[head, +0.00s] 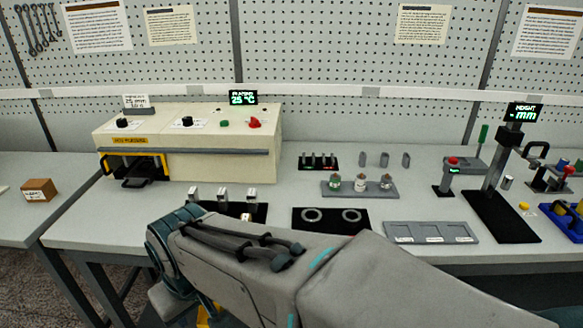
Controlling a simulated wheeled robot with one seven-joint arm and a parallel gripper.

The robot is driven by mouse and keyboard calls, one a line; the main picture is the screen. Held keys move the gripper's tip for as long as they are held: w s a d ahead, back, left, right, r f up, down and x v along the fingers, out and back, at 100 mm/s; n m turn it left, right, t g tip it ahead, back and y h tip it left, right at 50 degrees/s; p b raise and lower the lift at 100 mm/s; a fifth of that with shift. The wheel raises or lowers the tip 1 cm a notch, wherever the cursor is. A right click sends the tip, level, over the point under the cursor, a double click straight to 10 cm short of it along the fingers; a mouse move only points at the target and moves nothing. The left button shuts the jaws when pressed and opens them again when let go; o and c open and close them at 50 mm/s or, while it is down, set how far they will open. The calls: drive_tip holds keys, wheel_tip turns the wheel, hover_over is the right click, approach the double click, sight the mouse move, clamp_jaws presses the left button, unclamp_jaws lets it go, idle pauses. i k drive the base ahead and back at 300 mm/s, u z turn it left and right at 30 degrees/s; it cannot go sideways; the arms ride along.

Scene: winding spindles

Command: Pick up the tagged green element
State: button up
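A grey tray (327,193) on the bench holds a row of small elements. The left one (334,183) looks green with a pale part. The middle one (360,183) looks white, and the right one (386,182) looks pale with some green. They are too small to tell which carries a tag. My arm crosses the front of the view, below the tray and apart from it. My gripper is not in view, so its state is not shown.
A cream machine (200,168) with a yellow-framed opening stands at the left. A black mat with two rings (312,215) and a grey sectioned tray (400,236) lie in front. A height gauge (497,175) rises at the right. Grey pegs (384,159) stand behind.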

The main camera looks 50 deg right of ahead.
sight(334, 177)
drive_tip(key=z, duration=0.8)
drive_tip(key=i, duration=0.8)
drive_tip(key=z, duration=0.9)
